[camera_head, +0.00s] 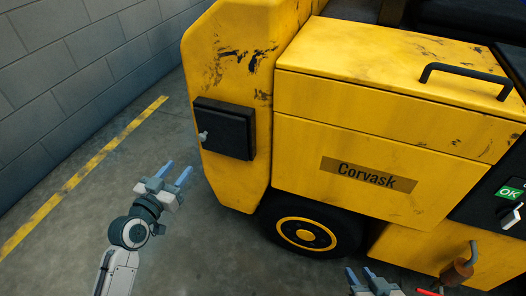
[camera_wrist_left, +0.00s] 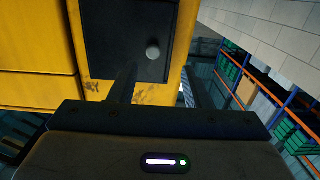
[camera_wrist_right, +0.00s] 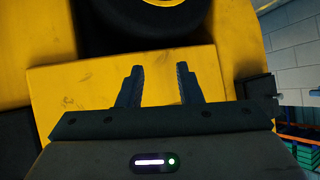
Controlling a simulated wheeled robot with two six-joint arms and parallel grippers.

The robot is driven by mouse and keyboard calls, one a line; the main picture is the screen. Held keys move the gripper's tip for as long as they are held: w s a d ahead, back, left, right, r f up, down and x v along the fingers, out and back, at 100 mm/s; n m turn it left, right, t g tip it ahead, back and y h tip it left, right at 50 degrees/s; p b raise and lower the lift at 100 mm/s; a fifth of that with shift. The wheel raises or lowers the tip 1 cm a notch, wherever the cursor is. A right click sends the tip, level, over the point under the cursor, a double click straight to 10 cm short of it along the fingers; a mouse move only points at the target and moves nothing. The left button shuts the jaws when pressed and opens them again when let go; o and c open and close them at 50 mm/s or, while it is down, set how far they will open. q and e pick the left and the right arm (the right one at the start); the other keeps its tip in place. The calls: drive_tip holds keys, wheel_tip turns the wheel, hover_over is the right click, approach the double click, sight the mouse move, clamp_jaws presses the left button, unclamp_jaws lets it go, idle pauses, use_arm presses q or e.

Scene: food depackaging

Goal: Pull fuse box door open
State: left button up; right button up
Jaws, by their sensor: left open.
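The fuse box (camera_head: 224,128) is a black box on the yellow front post of the vehicle, and its door looks closed. A small grey knob (camera_head: 203,136) sits near the left edge of the door. In the left wrist view the dark door (camera_wrist_left: 120,35) and the round knob (camera_wrist_left: 153,53) show ahead of the fingers. My left gripper (camera_head: 175,172) is open and empty, below and left of the box, apart from the knob. My right gripper (camera_head: 360,273) is open and empty at the bottom of the head view; its spread fingers (camera_wrist_right: 159,72) face a yellow panel.
The yellow vehicle body (camera_head: 300,160) with a "Corvask" label fills the right side. A black wheel (camera_head: 305,232) is below it. A brown-and-grey handle (camera_head: 458,270) stands at lower right. A grey block wall (camera_head: 60,70) is at left, with free floor before it.

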sight(201, 138)
use_arm(q)
drive_tip(key=shift+t+h, duration=0.3)
drive_tip(key=x, duration=0.3)
drive_tip(key=r+x, duration=0.1)
drive_tip(key=x, duration=0.6)
drive_tip(key=shift+w+d+r, duration=0.15)
drive_tip(key=shift+d+r, duration=0.15)
drive_tip(key=shift+d, duration=0.1)
use_arm(e)
drive_tip(key=r, duration=0.1)
drive_tip(key=w+r+t, duration=0.1)
drive_tip(key=shift+r, duration=0.4)
use_arm(q)
clamp_jaws()
